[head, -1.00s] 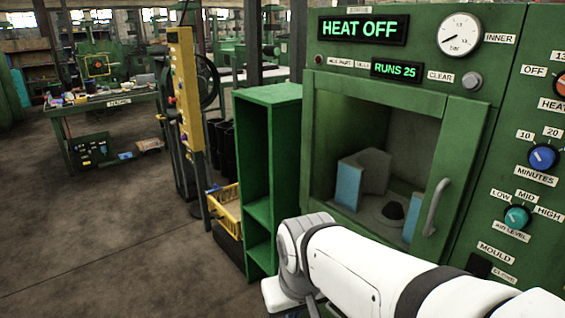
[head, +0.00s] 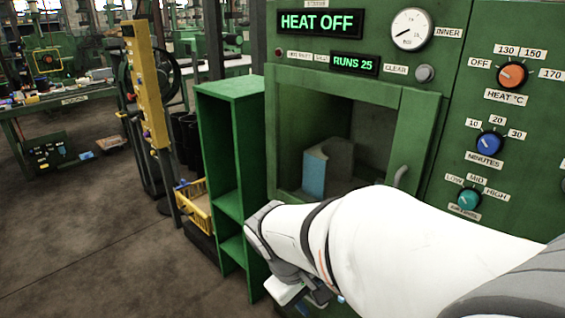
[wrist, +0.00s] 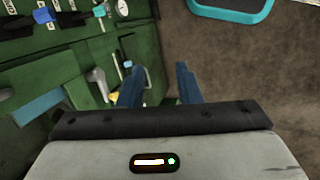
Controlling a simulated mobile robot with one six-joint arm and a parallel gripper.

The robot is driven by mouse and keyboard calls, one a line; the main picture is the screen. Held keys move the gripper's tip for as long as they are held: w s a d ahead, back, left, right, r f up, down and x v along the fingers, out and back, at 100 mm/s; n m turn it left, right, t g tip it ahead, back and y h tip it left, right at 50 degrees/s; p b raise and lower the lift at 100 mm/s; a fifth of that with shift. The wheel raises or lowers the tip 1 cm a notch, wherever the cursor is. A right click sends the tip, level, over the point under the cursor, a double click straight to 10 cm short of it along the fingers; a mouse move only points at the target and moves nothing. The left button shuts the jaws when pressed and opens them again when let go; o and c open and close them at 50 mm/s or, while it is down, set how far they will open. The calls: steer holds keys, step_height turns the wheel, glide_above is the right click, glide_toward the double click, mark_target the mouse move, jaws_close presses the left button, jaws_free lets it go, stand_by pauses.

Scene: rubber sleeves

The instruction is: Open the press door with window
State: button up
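The press door with window (head: 415,125) is a green frame around a large pane, and it looks shut on the front of the green press. Its grey curved handle (head: 401,176) is on the right side, with the lower part hidden behind my white arm. A blue and grey block shows through the window. My gripper (wrist: 158,80) has its two blue fingers apart with nothing between them, beside the edge of a green panel. In the head view my wrist is low, in front of the press and below the window. The fingertips are not clear there.
Knobs for heat (head: 512,75), minutes (head: 490,144) and air level (head: 469,199) are right of the door. A green open shelf (head: 230,90) stands close on the left, with a yellow crate (head: 197,210) beside it.

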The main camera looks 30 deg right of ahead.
steer(key=s+d+r+n+g+h+p, duration=0.1)
steer(key=d+r+n+g+h+p, duration=0.15)
steer(key=d, duration=0.35)
steer(key=d+r+n+g+h+p, duration=0.1)
steer(key=d+n+h, duration=0.15)
steer(key=d, duration=0.25)
steer(key=w+d+r+n+t+h+p, duration=0.1)
steer(key=w+d+n+t+h+p, duration=0.1)
steer(key=d, duration=0.4)
steer(key=w+d+r+n+t+h+p, duration=0.1)
steer(key=w+d+n+t+h+p, duration=0.1)
steer(key=w+d+n+h+p, duration=0.1)
steer(key=w+d+r+n+t+h+p, duration=0.2)
steer(key=w+d+n, duration=0.4)
steer(key=d, duration=0.3)
steer(key=shift+w+d+n+t+h+p, duration=0.1)
steer(key=shift+d+n+t+h+p, duration=0.2)
steer(key=shift+n+t+h+p, duration=0.4)
steer(key=shift+c, duration=0.2)
jaws_close()
